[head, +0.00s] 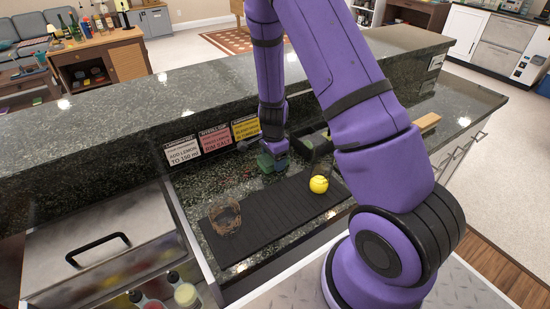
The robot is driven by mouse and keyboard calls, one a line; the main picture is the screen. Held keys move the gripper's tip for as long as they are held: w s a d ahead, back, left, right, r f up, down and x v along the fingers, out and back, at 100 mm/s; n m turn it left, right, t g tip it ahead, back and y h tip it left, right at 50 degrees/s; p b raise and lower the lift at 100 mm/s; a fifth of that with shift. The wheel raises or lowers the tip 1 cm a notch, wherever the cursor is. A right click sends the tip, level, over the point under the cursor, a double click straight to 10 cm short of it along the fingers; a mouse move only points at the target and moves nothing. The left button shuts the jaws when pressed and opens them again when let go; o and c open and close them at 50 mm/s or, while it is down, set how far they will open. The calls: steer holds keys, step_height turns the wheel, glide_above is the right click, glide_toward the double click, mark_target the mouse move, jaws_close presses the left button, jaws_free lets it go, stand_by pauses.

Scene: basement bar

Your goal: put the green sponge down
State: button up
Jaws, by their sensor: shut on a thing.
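My gripper (272,154) is low over the dark granite counter (211,183), just behind the black ribbed mat. It is shut on the green sponge (277,147), of which only a small part shows. My own wrist and fingers hide the rest. I cannot tell whether the sponge touches the counter.
The black ribbed mat (270,208) bears a glass (225,218) at its left and a yellow lemon (319,184) at its right. Small recipe signs (214,140) stand along the raised ledge behind. A lidded steel bin (100,245) and bottles (186,294) are at left.

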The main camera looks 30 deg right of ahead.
steer(key=o, duration=1.1)
steer(key=shift+f, duration=0.1)
steer(key=s+a+r+n+t+y, duration=0.1)
steer(key=s+a+r+n, duration=0.1)
steer(key=r, duration=1)
steer(key=s+a+r+n, duration=0.2)
steer(key=r+n, duration=0.1)
steer(key=r, duration=0.9)
steer(key=shift+s+a+r+n+t+h, duration=0.15)
steer(key=shift+s+a+r+n+t, duration=0.45)
steer(key=shift+s+r+n, duration=2.1)
steer(key=shift+s+a+r+n+t+h, duration=0.2)
steer(key=shift+s+a+r+n+t, duration=0.45)
steer(key=shift+s+r+n, duration=2.1)
steer(key=shift+s+a+r+n+t+h, duration=0.25)
steer(key=shift+s+r+n+t, duration=0.7)
steer(key=shift+s+r, duration=3.35)
steer(key=shift+s+a+f, duration=0.1)
steer(key=shift+s+f, duration=1)
